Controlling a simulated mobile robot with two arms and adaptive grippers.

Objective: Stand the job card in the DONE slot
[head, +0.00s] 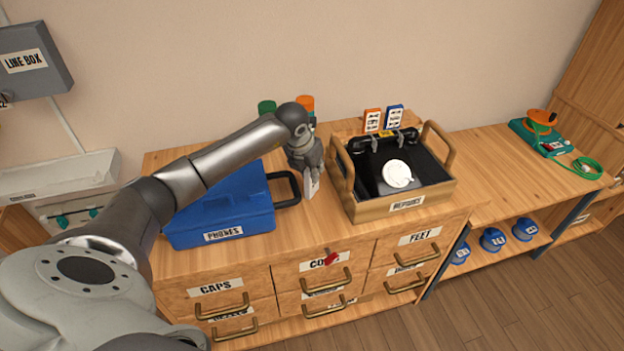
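Two picture cards stand upright at the back of the wooden tray: an orange-edged card (372,121) on the left and a blue-edged card (394,117) on the right. I cannot tell which is the job card. A small yellow label (386,133) sits below them; its text is too small to read, and I cannot make out a DONE slot. My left gripper (311,187) points down over the worktop, between the blue case and the tray, left of the cards. A pale part shows at its fingertips; whether they are apart or hold something is unclear. My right gripper is out of view.
The wooden tray (406,204) holds a black dial phone (372,172) with a white dial. A blue PHONES case (222,213) stands left. Green (266,107) and orange (305,102) topped items stand behind my arm. A red object (331,258) is at a drawer front. The right bench top is mostly clear.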

